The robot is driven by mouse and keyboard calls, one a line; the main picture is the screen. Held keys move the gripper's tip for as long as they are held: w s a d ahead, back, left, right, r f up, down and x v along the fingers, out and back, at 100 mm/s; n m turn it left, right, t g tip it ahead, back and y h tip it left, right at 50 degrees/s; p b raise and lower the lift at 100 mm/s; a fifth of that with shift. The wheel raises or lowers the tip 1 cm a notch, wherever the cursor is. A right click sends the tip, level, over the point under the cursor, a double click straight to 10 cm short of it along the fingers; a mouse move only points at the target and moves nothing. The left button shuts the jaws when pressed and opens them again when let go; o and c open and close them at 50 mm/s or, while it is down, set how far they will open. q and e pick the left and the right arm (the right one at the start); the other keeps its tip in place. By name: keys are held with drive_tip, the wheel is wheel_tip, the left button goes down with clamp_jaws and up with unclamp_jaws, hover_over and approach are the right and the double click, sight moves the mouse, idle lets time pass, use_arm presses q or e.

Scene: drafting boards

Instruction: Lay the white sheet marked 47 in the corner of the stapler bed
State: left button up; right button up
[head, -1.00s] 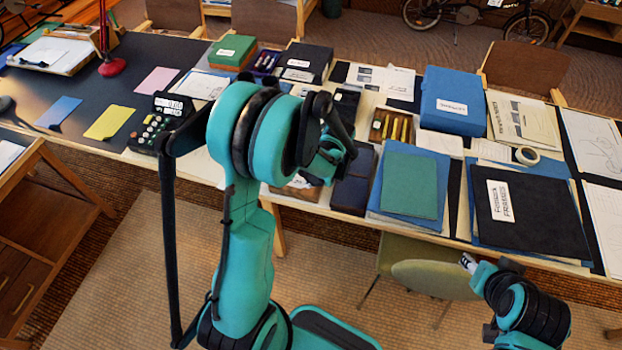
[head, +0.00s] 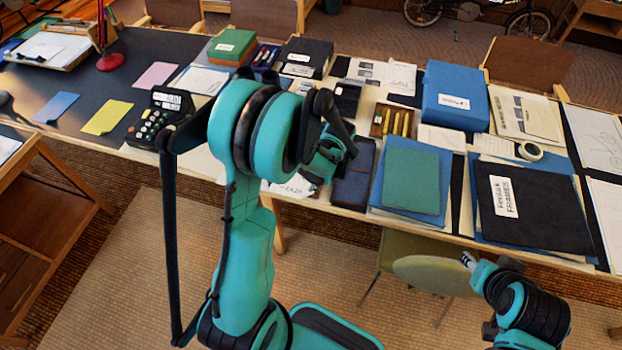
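My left gripper (head: 328,164) hangs over the front edge of the table, just left of a dark blue book. Its fingers are dark and partly hidden by my own arm, so whether they are apart or together does not show. A white piece with dark marks (head: 294,187) lies just below and left of it; the marks are too small to read as 47, and contact with the gripper is unclear. I cannot make out a stapler bed; my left arm covers part of the table there. My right gripper (head: 468,261) is low at right, in front of the table, its fingers too small to judge.
Around the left gripper are a calculator (head: 158,118), the dark blue book (head: 353,172), a green folder (head: 411,180) and a pencil tray (head: 393,121). A chair (head: 435,274) is under the front edge.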

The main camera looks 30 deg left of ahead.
use_arm(q)
drive_tip(key=v, duration=1.2)
idle(0.4)
drive_tip(key=s+d+r+m+t+h, duration=0.1)
drive_tip(key=s+m, duration=0.3)
drive_tip(key=m, duration=0.5)
drive_tip(key=s+d+r+m+t+h+b, duration=0.1)
drive_tip(key=s+d+r+m+t, duration=0.1)
drive_tip(key=m, duration=0.8)
drive_tip(key=s+d+r+m+t+h, duration=0.1)
drive_tip(key=s+d+m+t, duration=0.3)
drive_tip(key=m, duration=0.6)
drive_tip(key=shift+s+r+t, duration=0.4)
drive_tip(key=shift+s, duration=0.65)
